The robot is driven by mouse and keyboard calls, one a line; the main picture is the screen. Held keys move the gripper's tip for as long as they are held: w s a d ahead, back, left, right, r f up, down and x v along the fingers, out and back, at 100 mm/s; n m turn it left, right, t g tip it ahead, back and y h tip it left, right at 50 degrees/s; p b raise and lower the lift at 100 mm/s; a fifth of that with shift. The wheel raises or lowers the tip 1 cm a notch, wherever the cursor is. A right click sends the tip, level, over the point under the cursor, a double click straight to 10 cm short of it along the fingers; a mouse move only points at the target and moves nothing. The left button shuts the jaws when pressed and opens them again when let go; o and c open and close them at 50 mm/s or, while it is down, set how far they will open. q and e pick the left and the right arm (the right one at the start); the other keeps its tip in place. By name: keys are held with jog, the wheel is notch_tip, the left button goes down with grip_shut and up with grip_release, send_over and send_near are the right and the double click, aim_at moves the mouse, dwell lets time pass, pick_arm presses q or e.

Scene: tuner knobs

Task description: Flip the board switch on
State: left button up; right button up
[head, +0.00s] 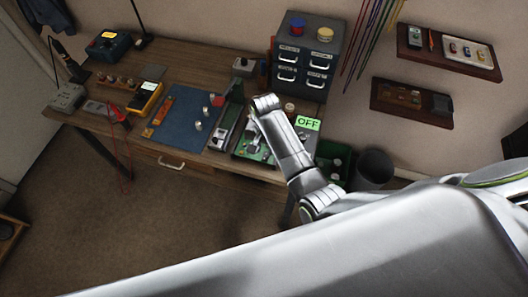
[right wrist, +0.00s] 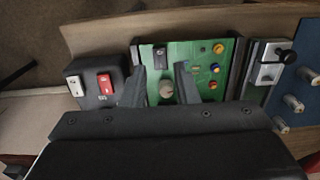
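The green board (right wrist: 205,75) lies in a dark frame on the desk. In the head view, the board (head: 249,150) is partly covered by my right arm. In the right wrist view it carries a small dark switch (right wrist: 160,58), a round grey knob (right wrist: 167,90) and several coloured parts. A dark box with a red rocker (right wrist: 105,84) and a white rocker (right wrist: 77,86) sits left of the board. A green sign (head: 308,123) reads OFF. My right gripper (right wrist: 160,80) is open over the board, its fingers either side of the knob; contact is unclear. My left gripper is out of view.
A blue mat (head: 184,124) with small metal knobs lies left of the board in the head view. A long dark metal fixture (head: 226,125) stands between them. A drawer cabinet (head: 306,60) stands behind. A green bin (head: 334,160) and dark bucket (head: 374,168) are at right.

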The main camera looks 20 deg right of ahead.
aim_at(265, 157)
jog(key=shift+f, duration=2.75)
jog(key=shift+c, duration=0.2)
grip_shut()
jog(key=shift+w+d+g+y, duration=0.2)
jog(key=shift+w+g+y, duration=0.15)
jog(key=shift+g, duration=0.35)
jog(key=shift+d+g+y+b, duration=0.1)
jog(key=shift+g+y+b, duration=0.35)
jog(key=shift+g+b, duration=0.1)
jog(key=shift+w+r, duration=0.1)
jog(key=shift+o, duration=0.2)
grip_release()
